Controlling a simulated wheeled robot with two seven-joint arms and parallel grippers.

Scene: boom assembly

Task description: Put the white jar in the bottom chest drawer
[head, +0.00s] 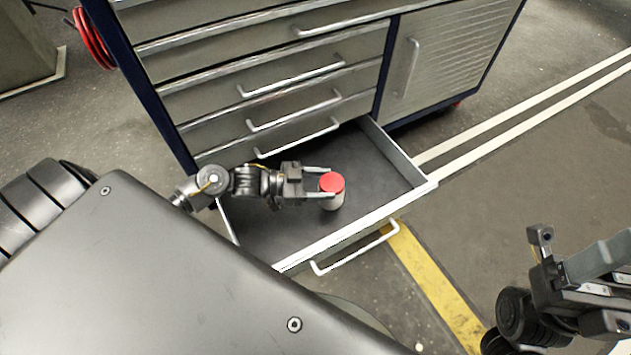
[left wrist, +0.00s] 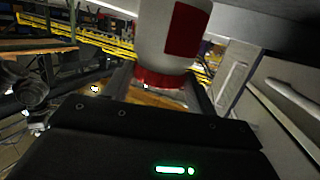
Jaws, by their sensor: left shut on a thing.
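The white jar (head: 334,202) has a red lid and is upright inside the outline of the open bottom drawer (head: 290,225), near its middle. My left gripper (head: 319,182) reaches in from the left and is shut on the jar near its lid. I cannot tell whether the jar touches the drawer floor. In the left wrist view the jar (left wrist: 160,45) appears inverted, with a red label and its lid between the fingers. My right gripper (head: 560,270) is at the lower right, away from the drawer, and its finger opening is unclear.
The grey chest (head: 300,75) has several shut drawers above the open one and a shut side door (head: 440,60). The open drawer's front handle (head: 355,250) faces me. The rest of the drawer floor looks empty. A yellow floor stripe (head: 430,280) runs beside it.

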